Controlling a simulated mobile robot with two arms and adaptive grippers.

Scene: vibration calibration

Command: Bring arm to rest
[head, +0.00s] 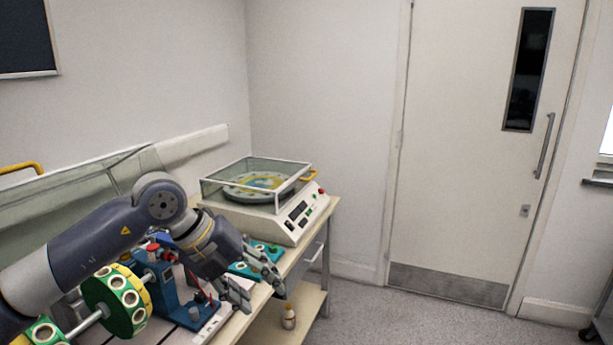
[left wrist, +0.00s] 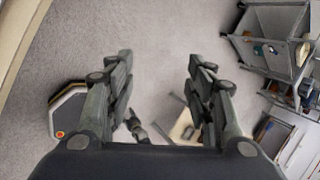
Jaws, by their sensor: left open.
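My left arm comes in from the left in the head view and reaches over the workbench (head: 222,329). My left gripper (head: 262,298) hangs at the bench's front edge, fingers pointing down and to the right, open with nothing between them. In the left wrist view the two fingers (left wrist: 160,60) stand wide apart over grey floor. My right gripper cannot be made out in either view.
A white machine with a clear cover (head: 268,195) stands at the bench's far end. Green ringed wheels (head: 116,300) and a blue stand (head: 160,280) lie close to my left arm. A small bottle (head: 289,317) is on the lower shelf. Floor before the door (head: 480,150) is clear.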

